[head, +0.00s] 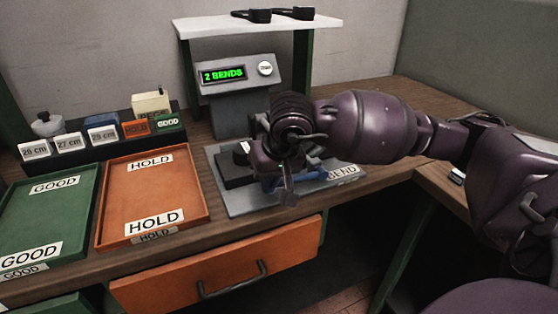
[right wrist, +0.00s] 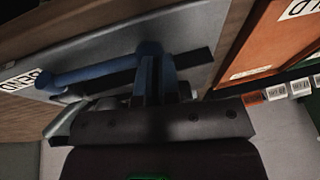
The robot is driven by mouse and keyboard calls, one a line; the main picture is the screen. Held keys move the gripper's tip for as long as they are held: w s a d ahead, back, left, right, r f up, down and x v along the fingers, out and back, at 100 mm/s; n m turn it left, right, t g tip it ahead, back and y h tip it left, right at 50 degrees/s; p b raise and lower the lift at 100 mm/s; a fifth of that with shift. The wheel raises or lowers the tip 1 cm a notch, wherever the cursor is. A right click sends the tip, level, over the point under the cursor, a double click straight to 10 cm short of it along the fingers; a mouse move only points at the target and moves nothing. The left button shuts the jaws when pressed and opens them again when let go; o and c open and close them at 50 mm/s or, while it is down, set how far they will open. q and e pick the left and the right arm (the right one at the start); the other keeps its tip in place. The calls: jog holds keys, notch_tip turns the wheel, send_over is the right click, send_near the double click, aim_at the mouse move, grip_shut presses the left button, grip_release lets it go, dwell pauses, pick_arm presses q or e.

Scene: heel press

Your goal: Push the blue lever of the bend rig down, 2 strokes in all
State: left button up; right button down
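The bend rig stands on a grey base plate (head: 240,202) labelled BEND on the worktop. Its blue lever (head: 312,174) lies low over the plate, partly hidden behind my right gripper (head: 288,195). In the right wrist view the blue lever (right wrist: 95,72) runs from the left to the fingertips of my right gripper (right wrist: 156,75). Its two fingers look closed together, with the lever's end just beyond them. I cannot tell whether they touch it. The display (head: 223,74) behind the rig reads 2 BENDS. My left gripper is not in view.
An orange HOLD tray (head: 185,188) and a green GOOD tray (head: 85,205) lie left of the rig. Behind them is a rack of labelled blocks (head: 75,160). A white shelf (head: 220,28) stands above the display. An orange drawer (head: 180,287) is below the worktop.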

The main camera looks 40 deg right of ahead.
jog(key=a+p+v, duration=0.2)
jog(key=v, duration=1.1)
jog(key=shift+w+a+r, duration=0.2)
jog(key=shift+r, duration=0.3)
dwell(1.2)
